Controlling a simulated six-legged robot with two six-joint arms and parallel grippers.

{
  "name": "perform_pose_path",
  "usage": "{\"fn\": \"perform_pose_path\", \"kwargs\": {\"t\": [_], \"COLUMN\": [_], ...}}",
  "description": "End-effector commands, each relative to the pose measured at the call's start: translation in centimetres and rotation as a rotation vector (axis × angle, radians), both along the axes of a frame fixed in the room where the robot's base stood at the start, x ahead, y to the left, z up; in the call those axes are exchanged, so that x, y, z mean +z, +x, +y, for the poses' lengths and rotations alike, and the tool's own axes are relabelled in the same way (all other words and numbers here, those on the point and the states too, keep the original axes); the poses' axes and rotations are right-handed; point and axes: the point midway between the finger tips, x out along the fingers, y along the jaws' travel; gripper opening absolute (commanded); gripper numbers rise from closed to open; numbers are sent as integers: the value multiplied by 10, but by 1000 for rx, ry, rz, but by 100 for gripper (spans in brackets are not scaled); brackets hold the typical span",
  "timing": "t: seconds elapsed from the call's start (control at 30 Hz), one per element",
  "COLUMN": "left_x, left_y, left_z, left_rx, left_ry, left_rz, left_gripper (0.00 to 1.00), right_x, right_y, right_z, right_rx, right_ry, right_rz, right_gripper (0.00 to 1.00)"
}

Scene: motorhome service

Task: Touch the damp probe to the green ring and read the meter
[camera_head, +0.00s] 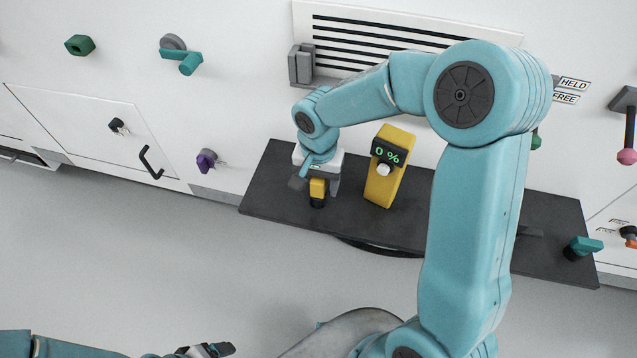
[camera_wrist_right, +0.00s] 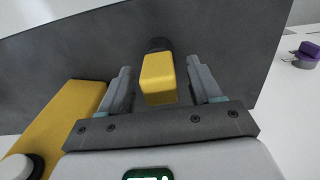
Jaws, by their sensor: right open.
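The damp probe (camera_head: 317,188), a small yellow block with a black end, is on the dark shelf. The yellow meter (camera_head: 382,178) stands to its right; its dark display reads "0 %" in green, with a white knob below. My right gripper (camera_head: 312,178) is open at the probe. In the wrist view, the two fingers of my right gripper (camera_wrist_right: 159,72) stand either side of the yellow probe (camera_wrist_right: 158,80), with gaps showing. My left gripper (camera_head: 208,350) is at the bottom edge, its jaw state unclear. No green ring is clearly identifiable; a green hexagonal fitting (camera_head: 79,45) is on the wall.
The dark shelf (camera_head: 265,195) juts from the white wall. My right arm hides part of the shelf and wall. A teal-handled fitting (camera_head: 183,57), a purple knob (camera_head: 206,161) and a black handle (camera_head: 150,162) stick out left. A teal knob (camera_head: 584,246) is at the shelf's right end.

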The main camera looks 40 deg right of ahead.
Motion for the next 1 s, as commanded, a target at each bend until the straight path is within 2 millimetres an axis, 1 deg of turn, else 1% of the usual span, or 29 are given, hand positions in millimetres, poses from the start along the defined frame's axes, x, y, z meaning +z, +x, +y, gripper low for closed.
{"fn": "perform_pose_path", "kwargs": {"t": [0.2, 0.27, 0.3, 0.37, 0.4, 0.63, 0.77, 0.87, 0.97, 1.0], "left_x": [0, 0, 0, 0, 0, 0, 0, -1, -2, -2], "left_y": [0, 0, 0, 0, 0, 0, 0, 0, 0, 0], "left_z": [0, 0, 0, 0, 0, 0, 0, 0, 0, 0], "left_rx": [0, 0, 0, 0, 0, 0, 0, 0, 0, 0], "left_ry": [0, 0, 0, 0, 0, 0, 0, 0, 0, 0], "left_rz": [0, 0, 0, 0, 0, 0, 0, 0, 0, 0], "left_gripper": [79, 79, 79, 79, 79, 79, 79, 79, 79, 79], "right_x": [-1, -1, -1, -1, -1, 0, 4, 14, 32, 41], "right_y": [0, 0, 0, 0, 0, 0, 0, 1, 1, 1], "right_z": [0, 0, 0, 0, 0, 0, 0, 0, 0, 0], "right_rx": [1, 1, 1, 1, 1, 1, 0, 2, 1, 0], "right_ry": [0, 0, 0, 0, 0, 0, -1, -2, 0, -2], "right_rz": [0, 0, 0, 0, 0, 0, -2, -4, -6, -7], "right_gripper": [64, 44, 31, 12, 8, 8, 8, 8, 8, 8]}}
